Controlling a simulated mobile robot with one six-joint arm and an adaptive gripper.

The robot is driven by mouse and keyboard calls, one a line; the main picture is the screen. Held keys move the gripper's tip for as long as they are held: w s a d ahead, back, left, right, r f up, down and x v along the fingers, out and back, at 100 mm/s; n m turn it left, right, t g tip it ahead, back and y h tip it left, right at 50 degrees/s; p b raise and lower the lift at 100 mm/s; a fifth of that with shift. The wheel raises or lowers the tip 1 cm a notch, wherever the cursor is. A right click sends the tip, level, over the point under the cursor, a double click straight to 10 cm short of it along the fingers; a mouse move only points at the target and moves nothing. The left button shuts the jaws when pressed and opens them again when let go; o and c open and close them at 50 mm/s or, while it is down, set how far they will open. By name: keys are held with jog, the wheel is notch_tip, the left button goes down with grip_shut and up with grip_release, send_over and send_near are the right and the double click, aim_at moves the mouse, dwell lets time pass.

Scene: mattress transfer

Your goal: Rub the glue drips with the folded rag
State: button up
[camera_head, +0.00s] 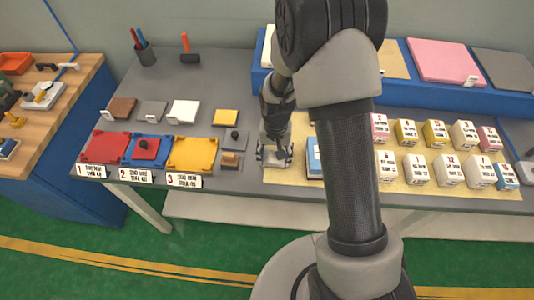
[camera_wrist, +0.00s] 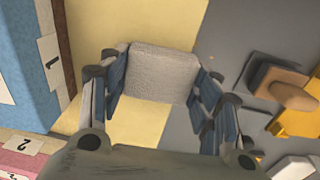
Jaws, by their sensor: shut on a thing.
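My gripper (camera_head: 275,158) is over the left end of the pale yellow sheet (camera_head: 282,178) on the grey bench. In the wrist view my gripper (camera_wrist: 160,82) is shut on a pale grey, block-like folded rag (camera_wrist: 160,73), held between the blue finger pads. The yellow sheet (camera_wrist: 138,121) shows below and around the rag. I cannot tell whether the rag touches the surface. In the head view the rag is small and partly hidden by the fingers. I cannot make out any glue drips clearly.
A wooden-handled block (camera_head: 229,160) stands just left of the gripper. Red (camera_head: 105,146), blue and yellow (camera_head: 193,153) trays lie further left. A blue box (camera_head: 313,158) is close on the right, partly behind my arm. Several numbered boxes (camera_head: 416,168) stand beyond it.

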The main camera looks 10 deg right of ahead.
aim_at(255, 160)
jog(key=shift+s+d, duration=0.15)
jog(key=shift+d, duration=0.35)
jog(key=shift+s+f, duration=0.1)
jog(key=shift+f, duration=0.05)
jog(key=shift+w+a, duration=0.15)
jog(key=shift+a, duration=0.5)
jog(key=shift+w+a, duration=0.15)
jog(key=shift+a, duration=0.45)
jog(key=shift+w+a+r, duration=0.1)
jog(key=shift+w+a, duration=0.2)
jog(key=shift+a, duration=0.5)
jog(key=shift+w+a+r, duration=0.1)
jog(key=shift+w+a, duration=0.2)
jog(key=shift+a, duration=0.5)
jog(key=shift+w+a, duration=0.3)
jog(key=shift+a, duration=0.5)
jog(key=shift+d, duration=0.1)
jog(key=shift+s+d, duration=0.3)
jog(key=shift+d, duration=0.55)
jog(key=shift+s+d, duration=0.3)
jog(key=shift+d, duration=0.55)
jog(key=shift+s+d+f, duration=0.1)
jog(key=shift+s+d, duration=0.2)
jog(key=shift+d, duration=0.6)
jog(key=shift+s+d, duration=0.3)
jog(key=shift+d, duration=0.55)
